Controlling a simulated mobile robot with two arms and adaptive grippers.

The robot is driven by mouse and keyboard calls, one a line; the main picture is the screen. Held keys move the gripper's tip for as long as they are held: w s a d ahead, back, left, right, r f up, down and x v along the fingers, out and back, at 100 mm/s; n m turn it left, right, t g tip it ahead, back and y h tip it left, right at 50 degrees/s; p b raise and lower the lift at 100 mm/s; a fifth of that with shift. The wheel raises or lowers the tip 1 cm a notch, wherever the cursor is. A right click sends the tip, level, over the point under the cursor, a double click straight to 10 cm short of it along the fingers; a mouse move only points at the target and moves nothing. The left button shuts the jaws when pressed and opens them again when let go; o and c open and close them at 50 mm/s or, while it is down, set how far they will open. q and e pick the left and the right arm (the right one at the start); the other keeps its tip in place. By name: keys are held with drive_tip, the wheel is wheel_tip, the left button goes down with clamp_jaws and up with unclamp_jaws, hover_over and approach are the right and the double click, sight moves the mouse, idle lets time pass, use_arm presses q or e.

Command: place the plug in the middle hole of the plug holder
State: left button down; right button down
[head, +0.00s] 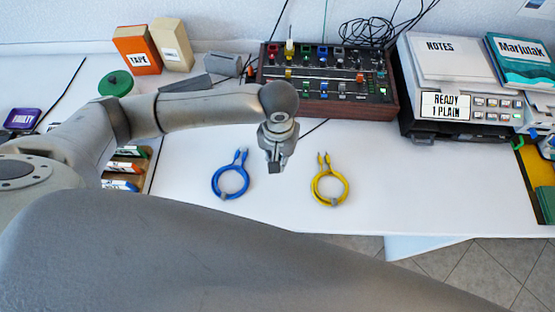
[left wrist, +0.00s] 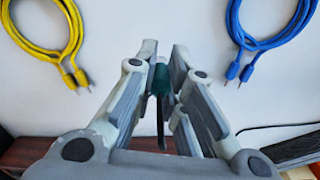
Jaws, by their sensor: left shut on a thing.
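My left gripper (head: 275,165) points down over the white table, between the blue and yellow cable coils. In the left wrist view its fingers (left wrist: 163,66) are closed on a slim plug, with a dark green body (left wrist: 161,82) and a thin grey shaft. The plug is mostly hidden by the fingers in the head view. A wood-sided panel (head: 325,98) with several coloured knobs or plugs stands behind the gripper, apart from it. I cannot tell whether this panel is the plug holder, and no middle hole can be made out. My right gripper is not in view.
A coiled blue cable (head: 215,183) lies left of the gripper and a coiled yellow cable (head: 345,190) lies right. A grey device (head: 405,75) with notebooks stands back right. Boxes (head: 139,50) and a green disc (head: 116,83) are back left. The table (head: 420,185) is clear at front right.

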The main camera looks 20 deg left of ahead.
use_arm(q)
drive_tip(key=shift+w+a+f, duration=0.2)
drive_tip(key=shift+f, duration=0.1)
drive_tip(key=shift+w+a+f, duration=0.1)
drive_tip(key=shift+w+f, duration=0.1)
drive_tip(key=shift+f, duration=1.6)
drive_tip(key=c, duration=1.9)
unclamp_jaws()
drive_tip(key=shift+f, duration=0.1)
drive_tip(key=shift+c, duration=0.2)
drive_tip(key=o, duration=0.4)
drive_tip(key=shift+o, duration=0.2)
